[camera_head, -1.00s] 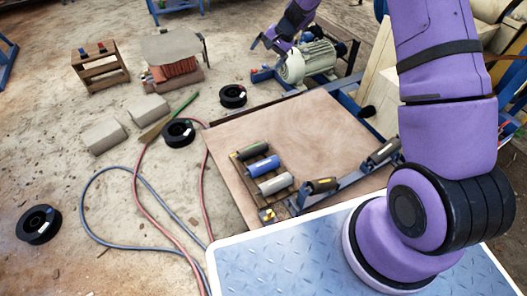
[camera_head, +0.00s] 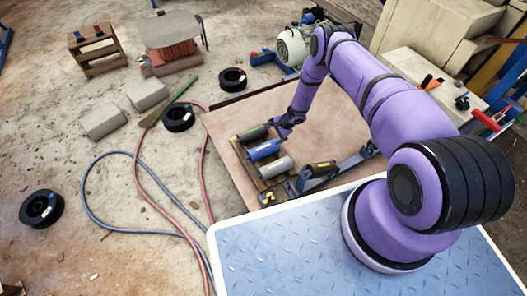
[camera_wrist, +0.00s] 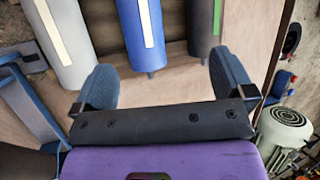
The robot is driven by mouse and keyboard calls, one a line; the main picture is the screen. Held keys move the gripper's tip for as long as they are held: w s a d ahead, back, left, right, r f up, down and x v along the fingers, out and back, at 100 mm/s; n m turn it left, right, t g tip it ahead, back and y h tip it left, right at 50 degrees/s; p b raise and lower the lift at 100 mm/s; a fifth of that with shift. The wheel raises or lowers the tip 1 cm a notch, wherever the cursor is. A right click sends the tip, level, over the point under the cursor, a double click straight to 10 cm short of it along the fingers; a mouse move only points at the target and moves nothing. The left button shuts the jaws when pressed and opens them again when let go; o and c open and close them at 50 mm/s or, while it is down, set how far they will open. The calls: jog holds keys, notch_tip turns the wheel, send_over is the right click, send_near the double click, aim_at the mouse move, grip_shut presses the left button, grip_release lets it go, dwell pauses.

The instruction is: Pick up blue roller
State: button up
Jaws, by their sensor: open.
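The blue roller (camera_head: 263,150) lies between a grey roller (camera_head: 276,168) and a dark roller (camera_head: 253,134) on a small wooden rack on the board. My gripper (camera_head: 284,130) is at the right ends of these rollers, above the board. In the wrist view the blue roller (camera_wrist: 143,35) has a white stripe, and its near end shows between the two spread fingertips of my gripper (camera_wrist: 162,60). The jaws are open and empty. The grey roller (camera_wrist: 62,35) is at left and the dark roller (camera_wrist: 203,22) at right. I cannot tell the gap in depth.
The wooden board (camera_head: 340,115) has bare room right of the rollers. A blue frame (camera_head: 335,176) with a dark roller borders its front right. A grey-green motor (camera_head: 292,47) stands behind. Hoses (camera_head: 140,190) and black spools (camera_head: 178,118) lie on the ground at left.

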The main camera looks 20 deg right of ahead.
send_near(267, 147)
jog(key=a+f, duration=0.1)
jog(key=f, duration=0.1)
jog(key=shift+m, duration=0.3)
jog(key=x, duration=0.4)
jog(key=shift+f, duration=0.1)
jog(key=shift+x, duration=3.05)
jog(key=shift+w, duration=0.15)
jog(key=c, duration=1.5)
